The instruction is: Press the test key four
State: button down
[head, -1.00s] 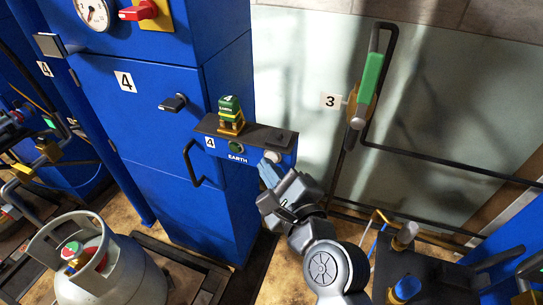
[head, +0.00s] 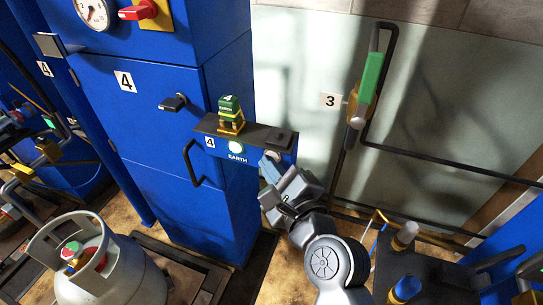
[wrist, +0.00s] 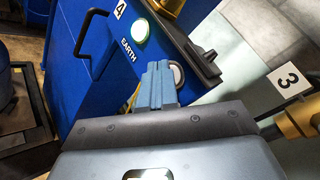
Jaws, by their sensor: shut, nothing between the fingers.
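The panel labelled 4 (head: 222,150) sticks out from the blue cabinet under a dark ledge. A round pale key (head: 276,155) sits at the right of its front; it also shows in the wrist view (wrist: 178,74), partly covered by my fingers. A round lamp (head: 236,147) above the word EARTH glows pale green, and it glows in the wrist view (wrist: 138,33) too. My gripper (head: 267,162) is shut and empty, its blue fingertips (wrist: 157,68) at the panel front by the key. I cannot tell whether they touch it.
A green and yellow block (head: 231,115) marked 4 stands on the ledge (head: 258,136). A black handle (head: 192,163) is left of the panel. A grey gas cylinder (head: 115,275) stands at lower left. A green-handled lever (head: 370,78) with black pipes is at right.

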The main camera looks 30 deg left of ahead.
jog(key=shift+s, duration=0.1)
jog(key=shift+s+d+p, duration=0.25)
jog(key=shift+s+p, duration=0.35)
jog(key=shift+s, duration=0.05)
jog(key=shift+s, duration=0.1)
jog(key=shift+s+d+p, duration=0.2)
jog(key=shift+s+p, duration=0.3)
jog(key=shift+s, duration=0.3)
jog(key=shift+s+d+p, duration=0.15)
jog(key=shift+s+p, duration=0.35)
jog(key=shift+s, duration=0.25)
jog(key=shift+s+d+p, duration=0.2)
jog(key=shift+s+p, duration=0.3)
jog(key=shift+s, duration=0.3)
